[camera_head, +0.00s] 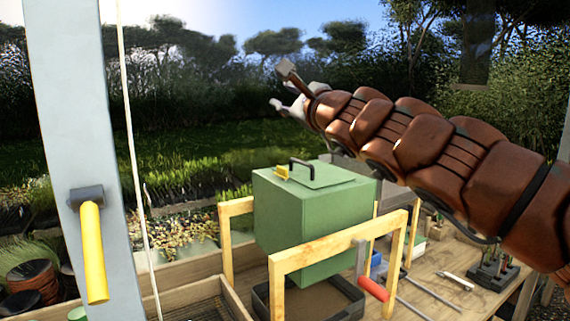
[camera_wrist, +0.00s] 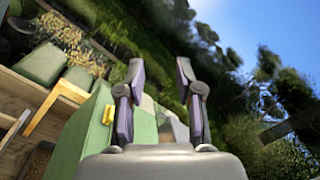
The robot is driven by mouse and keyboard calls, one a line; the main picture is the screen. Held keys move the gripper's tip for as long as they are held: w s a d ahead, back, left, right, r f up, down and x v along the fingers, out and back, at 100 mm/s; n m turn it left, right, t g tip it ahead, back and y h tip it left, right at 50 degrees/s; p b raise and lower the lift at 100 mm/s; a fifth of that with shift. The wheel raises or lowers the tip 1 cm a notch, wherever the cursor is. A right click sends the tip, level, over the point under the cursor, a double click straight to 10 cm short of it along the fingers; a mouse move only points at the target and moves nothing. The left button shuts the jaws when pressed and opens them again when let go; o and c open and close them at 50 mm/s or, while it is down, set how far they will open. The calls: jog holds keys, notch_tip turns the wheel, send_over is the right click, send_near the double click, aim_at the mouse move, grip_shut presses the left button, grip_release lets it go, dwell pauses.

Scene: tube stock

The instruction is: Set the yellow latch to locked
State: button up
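A small yellow latch piece (camera_head: 281,172) sits on top of the green box (camera_head: 275,215), near the lid's left edge beside a black handle. I cannot tell its setting. It also shows in the wrist view (camera_wrist: 108,114), left of my fingers. A longer yellow lever (camera_head: 93,250) hangs nearly straight down from a dark mount on the pale post at left. My gripper (camera_head: 280,86) is in the air above and behind the box, apart from both yellow parts. In the wrist view my gripper (camera_wrist: 160,80) is open, with nothing between its fingers.
A wooden frame (camera_head: 340,245) stands around the green box, with a red-handled crank (camera_head: 373,289) at its right. A dark tray (camera_head: 262,302) lies below. Tools and a small rack (camera_head: 494,272) are on the bench at right. A pale cord (camera_head: 135,150) hangs beside the post.

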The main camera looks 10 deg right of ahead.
jog(key=w+d+f+m+g+h, duration=0.2)
jog(key=w+d+f+m, duration=0.3)
jog(key=f+m, duration=0.1)
jog(key=m+g+y+p, duration=0.1)
jog(key=m+g, duration=0.2)
jog(key=g, duration=0.1)
send_near(284, 168)
jog(key=shift+w+a+f, duration=0.1)
jog(key=shift+w+f, duration=0.05)
jog(key=shift+w, duration=0.75)
jog(key=shift+w+a+f+m+p, duration=0.2)
jog(key=shift+w+f+m+p, duration=0.05)
jog(key=shift+f+m+p, duration=0.05)
jog(key=shift+p+x, duration=1.3)
jog(key=shift+x, duration=2.25)
jog(key=shift+c, duration=0.2)
grip_shut()
